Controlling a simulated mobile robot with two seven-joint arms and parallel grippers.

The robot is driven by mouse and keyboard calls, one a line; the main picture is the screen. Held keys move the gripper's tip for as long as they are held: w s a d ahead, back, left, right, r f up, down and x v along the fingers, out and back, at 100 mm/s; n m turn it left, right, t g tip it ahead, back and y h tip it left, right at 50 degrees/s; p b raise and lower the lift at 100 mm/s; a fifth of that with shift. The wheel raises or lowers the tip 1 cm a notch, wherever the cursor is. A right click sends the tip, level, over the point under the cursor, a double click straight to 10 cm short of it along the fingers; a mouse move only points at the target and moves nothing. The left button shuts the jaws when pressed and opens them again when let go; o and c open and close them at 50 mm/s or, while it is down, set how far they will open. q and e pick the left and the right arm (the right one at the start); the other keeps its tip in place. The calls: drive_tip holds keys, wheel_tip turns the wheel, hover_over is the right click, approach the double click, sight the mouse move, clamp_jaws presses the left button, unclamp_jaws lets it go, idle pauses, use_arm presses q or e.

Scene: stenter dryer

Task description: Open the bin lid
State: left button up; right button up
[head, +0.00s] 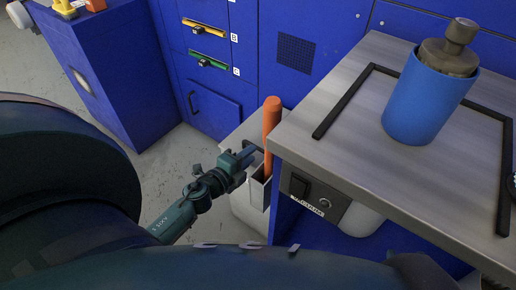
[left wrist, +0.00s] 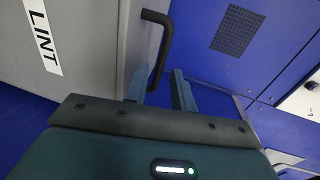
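The bin (head: 244,212) is a pale grey box beside the workbench in the head view. Its grey top, taken as the lid (head: 238,133), faces up. In the left wrist view the lid (left wrist: 85,30) carries a white "LINT" label (left wrist: 42,37) and a black bar handle (left wrist: 163,45) at its edge. My left gripper (head: 252,153) is at the lid's edge by the handle. In the left wrist view my left gripper (left wrist: 160,72) has its fingers apart, with the handle's lower end showing between them; contact is not clear. My right gripper is not in view.
An orange-handled tool (head: 271,120) stands in a metal holder (head: 258,188) close to my left gripper. The workbench (head: 350,155) at right bears a blue cup (head: 425,105) with a metal piece in it. Blue cabinets (head: 215,105) stand behind; grey floor (head: 165,160) is clear at left.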

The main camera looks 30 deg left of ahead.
use_arm(q)
drive_tip(key=x, duration=0.5)
drive_tip(key=shift+s, duration=0.1)
clamp_jaws()
idle(0.4)
